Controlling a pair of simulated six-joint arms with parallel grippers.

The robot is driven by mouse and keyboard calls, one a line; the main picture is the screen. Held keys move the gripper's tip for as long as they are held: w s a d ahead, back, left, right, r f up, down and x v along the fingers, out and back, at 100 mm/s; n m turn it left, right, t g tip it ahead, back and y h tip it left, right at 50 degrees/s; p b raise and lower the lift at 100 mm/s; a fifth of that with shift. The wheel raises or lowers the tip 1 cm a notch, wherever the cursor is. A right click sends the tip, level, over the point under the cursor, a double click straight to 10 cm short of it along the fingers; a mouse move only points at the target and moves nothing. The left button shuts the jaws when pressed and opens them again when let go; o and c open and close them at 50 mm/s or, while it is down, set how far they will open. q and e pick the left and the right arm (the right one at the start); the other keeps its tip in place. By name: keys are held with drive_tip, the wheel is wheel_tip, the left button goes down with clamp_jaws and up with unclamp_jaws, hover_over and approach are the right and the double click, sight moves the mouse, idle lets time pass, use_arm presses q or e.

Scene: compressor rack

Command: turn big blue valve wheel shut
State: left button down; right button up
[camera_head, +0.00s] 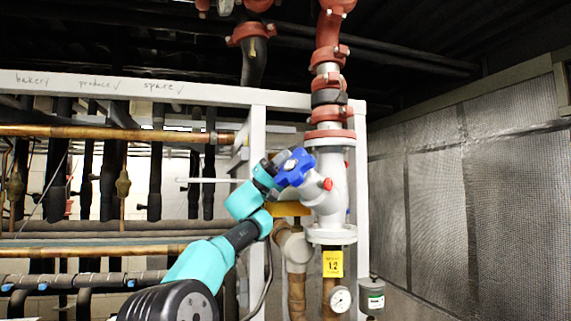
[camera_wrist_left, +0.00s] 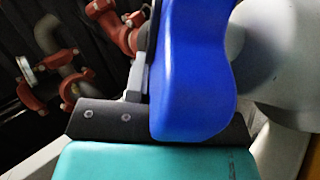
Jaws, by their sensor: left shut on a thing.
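The big blue valve wheel (camera_head: 296,166) sits on the left side of the white valve body (camera_head: 325,190) in the head view. My left gripper (camera_head: 275,168) reaches it from the left and is shut on it. In the left wrist view the blue wheel (camera_wrist_left: 195,75) fills the middle, close against the dark gripper part (camera_wrist_left: 110,118). The far finger is hidden behind the wheel. My right gripper is in neither view.
Red pipe couplings (camera_head: 330,115) rise above the valve. A yellow tag (camera_head: 333,264) and a pressure gauge (camera_head: 340,299) are below it. A white frame post (camera_head: 258,130) stands close behind my left wrist. A mesh-covered wall (camera_head: 470,190) is at right.

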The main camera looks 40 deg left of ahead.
use_arm(q)
drive_tip(key=shift+d+r+m+g+h, duration=0.15)
drive_tip(key=shift+m+g+h, duration=0.15)
drive_tip(key=shift+m+g, duration=0.65)
drive_tip(key=shift+n+g, duration=0.25)
drive_tip(key=c, duration=1)
unclamp_jaws()
drive_tip(key=shift+o, duration=0.2)
drive_tip(key=shift+n+t, duration=0.6)
drive_tip(key=shift+t, duration=0.4)
